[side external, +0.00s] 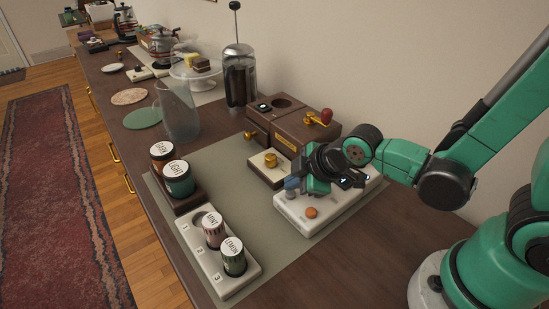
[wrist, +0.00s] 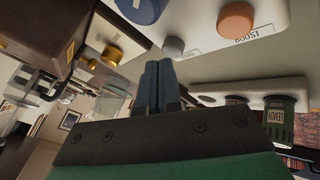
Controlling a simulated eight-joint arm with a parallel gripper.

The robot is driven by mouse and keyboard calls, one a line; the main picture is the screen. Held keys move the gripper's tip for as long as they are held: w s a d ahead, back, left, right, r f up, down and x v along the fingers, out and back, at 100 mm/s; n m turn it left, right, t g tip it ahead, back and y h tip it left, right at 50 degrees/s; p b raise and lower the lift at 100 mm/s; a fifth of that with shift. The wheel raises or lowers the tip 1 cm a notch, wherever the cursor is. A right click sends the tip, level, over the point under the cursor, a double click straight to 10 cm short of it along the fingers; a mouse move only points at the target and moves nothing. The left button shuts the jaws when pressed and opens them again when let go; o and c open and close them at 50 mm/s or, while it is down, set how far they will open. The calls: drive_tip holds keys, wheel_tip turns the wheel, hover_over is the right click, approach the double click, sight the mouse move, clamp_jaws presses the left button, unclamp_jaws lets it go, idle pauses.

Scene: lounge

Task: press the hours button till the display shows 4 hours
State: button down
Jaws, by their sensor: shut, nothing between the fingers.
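The white control panel (side external: 337,214) lies on the mat at the right, partly hidden under my gripper. It has an orange button (side external: 312,212) in front. In the wrist view the panel (wrist: 205,28) appears upside down, with the orange button (wrist: 238,17) by lettering that reads BOOST, a small grey button (wrist: 173,47) and a large blue knob or button (wrist: 140,8). My gripper (wrist: 158,66) is shut and empty, its tips close to the grey button in the picture; contact cannot be told. No hours label or display reading is legible.
Behind the panel stands a dark wooden box (side external: 291,128) with brass parts. A rack (side external: 240,279) with mint and lemon tins is at the front left, and dark and light tins (side external: 177,180) stand behind it. The mat (side external: 222,178) between is bare.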

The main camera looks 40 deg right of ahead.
sight(293, 193)
drive_tip(key=shift+r, duration=0.1)
drive_tip(key=shift+r, duration=0.35)
drive_tip(key=shift+r, duration=0.1)
drive_tip(key=shift+r, duration=2.4)
drive_tip(key=s+d+r+m+h, duration=0.1)
drive_tip(key=s+d+r+m, duration=0.2)
drive_tip(key=d+m, duration=0.3)
drive_tip(key=s+m, duration=0.1)
drive_tip(key=m, duration=0.4)
drive_tip(key=shift+r, duration=0.2)
